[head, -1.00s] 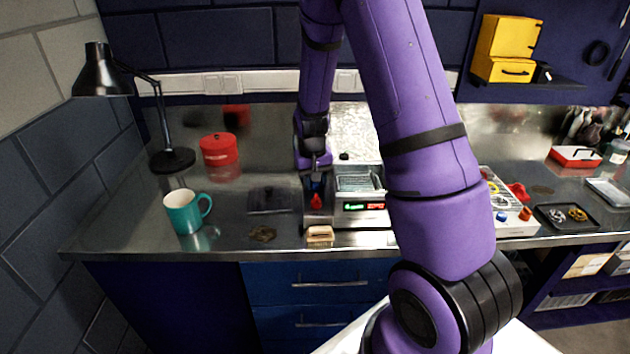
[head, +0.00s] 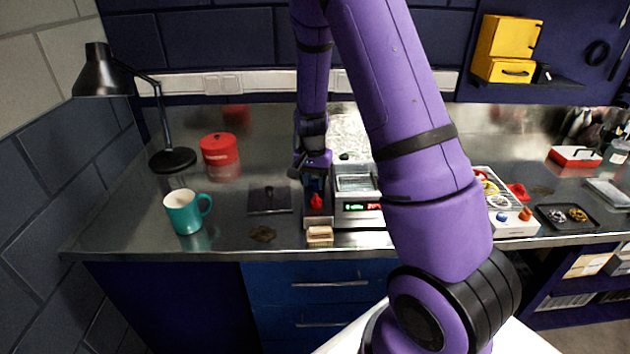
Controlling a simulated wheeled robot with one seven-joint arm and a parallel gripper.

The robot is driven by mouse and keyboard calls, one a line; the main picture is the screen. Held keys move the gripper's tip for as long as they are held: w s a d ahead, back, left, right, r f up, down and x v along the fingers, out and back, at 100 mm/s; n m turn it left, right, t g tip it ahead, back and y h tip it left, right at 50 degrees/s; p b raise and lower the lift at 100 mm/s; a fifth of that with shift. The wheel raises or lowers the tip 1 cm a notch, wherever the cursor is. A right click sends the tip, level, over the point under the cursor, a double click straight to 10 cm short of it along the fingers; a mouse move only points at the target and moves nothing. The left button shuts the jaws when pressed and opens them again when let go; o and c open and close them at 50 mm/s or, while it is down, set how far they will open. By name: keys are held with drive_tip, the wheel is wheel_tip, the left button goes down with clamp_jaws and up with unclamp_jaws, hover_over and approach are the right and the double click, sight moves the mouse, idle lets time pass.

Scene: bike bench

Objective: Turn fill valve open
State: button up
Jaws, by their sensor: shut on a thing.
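A metal machine (head: 357,212) with a basket on top and a small lit green and red display stands on the steel bench. A red valve handle (head: 316,202) shows on the front of the narrow block at the machine's left side. My gripper (head: 315,188) points down at that block from above and behind, and is shut at the red handle. The fingertips are small and partly hidden, so the exact grip is hard to see.
A teal mug (head: 185,212), a red canister (head: 219,149) and a black lamp (head: 172,158) stand to the left. A dark flat lid (head: 269,199) lies beside the block. A tan sponge-like block (head: 319,234) sits at the front edge. My arm hides part of the bench.

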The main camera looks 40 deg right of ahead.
drive_tip(key=shift+w, duration=0.1)
drive_tip(key=o, duration=0.6)
drive_tip(key=r, duration=1.1)
drive_tip(key=shift+w+a, duration=0.2)
drive_tip(key=shift+a, duration=0.05)
drive_tip(key=s+a+r+n+t+y, duration=0.1)
drive_tip(key=s+a+r+n, duration=0.3)
drive_tip(key=r, duration=0.3)
drive_tip(key=s+a+r+n+t, duration=0.1)
drive_tip(key=s+a+r+t, duration=0.15)
drive_tip(key=s+r, duration=0.5)
drive_tip(key=s+a+r+n, duration=0.2)
drive_tip(key=s, duration=0.3)
drive_tip(key=s+a+r+n+t, duration=0.1)
drive_tip(key=s+a+r+n, duration=0.1)
drive_tip(key=s, duration=0.3)
drive_tip(key=s+a+r+n+t, duration=0.1)
drive_tip(key=s+a+r, duration=0.1)
drive_tip(key=s, duration=0.3)
drive_tip(key=shift+s+r+n+h, duration=0.2)
drive_tip(key=shift+s+n+h, duration=0.1)
drive_tip(key=shift+n, duration=0.1)
